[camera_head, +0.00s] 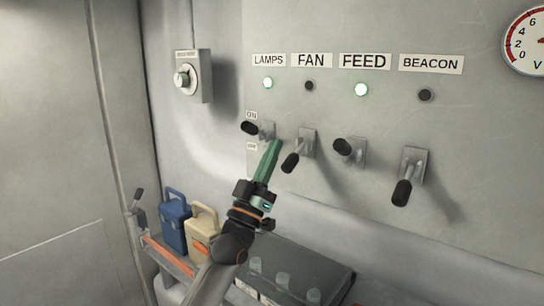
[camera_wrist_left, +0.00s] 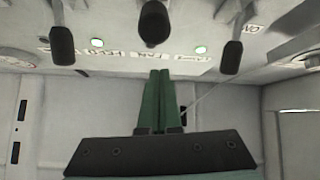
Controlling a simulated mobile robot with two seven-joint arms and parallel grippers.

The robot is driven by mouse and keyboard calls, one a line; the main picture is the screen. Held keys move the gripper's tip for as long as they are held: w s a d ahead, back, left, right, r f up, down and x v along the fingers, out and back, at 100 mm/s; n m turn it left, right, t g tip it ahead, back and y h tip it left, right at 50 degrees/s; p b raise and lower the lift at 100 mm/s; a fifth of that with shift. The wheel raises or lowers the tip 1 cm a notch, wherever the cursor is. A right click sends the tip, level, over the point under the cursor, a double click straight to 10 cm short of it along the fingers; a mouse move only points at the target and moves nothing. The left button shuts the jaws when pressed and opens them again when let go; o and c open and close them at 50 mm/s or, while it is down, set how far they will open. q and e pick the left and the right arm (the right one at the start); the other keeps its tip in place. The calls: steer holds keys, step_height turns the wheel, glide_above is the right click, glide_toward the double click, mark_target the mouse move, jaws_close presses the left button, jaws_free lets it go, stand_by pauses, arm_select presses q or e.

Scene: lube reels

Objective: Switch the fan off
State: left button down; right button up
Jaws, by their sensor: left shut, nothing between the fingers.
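The fan switch is a black-tipped lever (camera_head: 290,162) under the FAN label (camera_head: 311,60). Its lever points down and the small lamp (camera_head: 309,85) above it is dark. My left gripper (camera_head: 274,146) is shut and empty, its green fingers pointing up at the panel between the LAMPS lever (camera_head: 252,128) and the fan lever. I cannot tell whether it touches either. The left wrist view shows the shut green fingers (camera_wrist_left: 160,78) with what looks like the fan lever (camera_wrist_left: 154,22) above them in the picture. My right gripper is not in view.
The FEED lever (camera_head: 344,146) is up and the BEACON lever (camera_head: 402,191) is down. A rotary knob (camera_head: 184,78) is at left. Blue (camera_head: 173,222) and cream (camera_head: 203,236) containers stand below.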

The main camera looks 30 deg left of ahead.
arm_select(q)
steer(key=b+v, duration=0.1)
steer(key=v, duration=0.8)
steer(key=shift+f+b, duration=0.35)
steer(key=shift+f, duration=0.1)
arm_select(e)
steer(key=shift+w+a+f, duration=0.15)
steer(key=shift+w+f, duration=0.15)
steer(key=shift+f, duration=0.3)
arm_select(q)
steer(key=shift+s, duration=0.2)
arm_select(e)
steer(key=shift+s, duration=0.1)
